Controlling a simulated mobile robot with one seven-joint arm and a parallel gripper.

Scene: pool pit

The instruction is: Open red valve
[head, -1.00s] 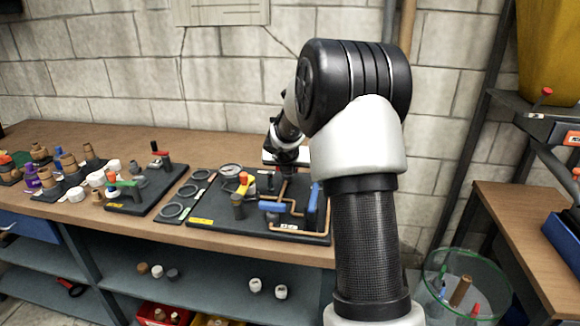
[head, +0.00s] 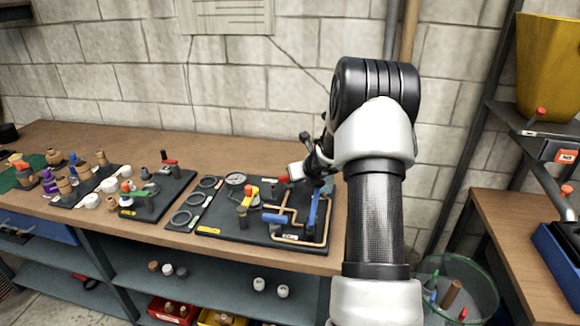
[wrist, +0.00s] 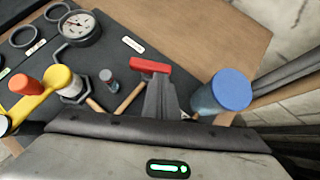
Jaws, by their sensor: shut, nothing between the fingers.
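The red valve handle (wrist: 150,65) is a short red bar on the dark pipe board (wrist: 100,60) in the wrist view. My gripper (wrist: 157,82) is shut and empty. In the wrist view its fingertips end right at the near side of the red handle. I cannot tell whether they touch it. The valve's stem below the handle is hidden by the fingers.
A blue round knob (wrist: 222,92) stands close to the right of the fingers. A gauge (wrist: 80,28) and a yellow handle (wrist: 40,95) with a red knob are to the left. Copper pipes and blue handles (head: 275,218) are at the board's front.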

